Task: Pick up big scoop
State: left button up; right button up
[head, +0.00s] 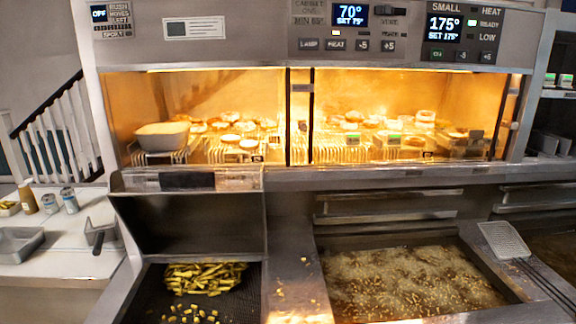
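A metal scoop (103,234) with a dark handle sits on the white counter at the left, beside the fry bin. A flat mesh skimmer (504,240) with long dark handles lies across the right edge of the fryer, its handles running off toward the lower right. I cannot tell from this view which of the two is the big scoop. Neither of my grippers is in view, and nothing is seen touching either tool.
Cut fries (205,278) lie in the dark fry bin. The fryer vat (410,280) holds bubbling oil with food in it. A lit warming cabinet (210,90) stands behind. Small cans (69,200), a bottle (27,198) and a grey tray (17,243) are on the left counter.

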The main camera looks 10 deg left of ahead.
aim_at(101, 237)
jog(key=u, duration=1.5)
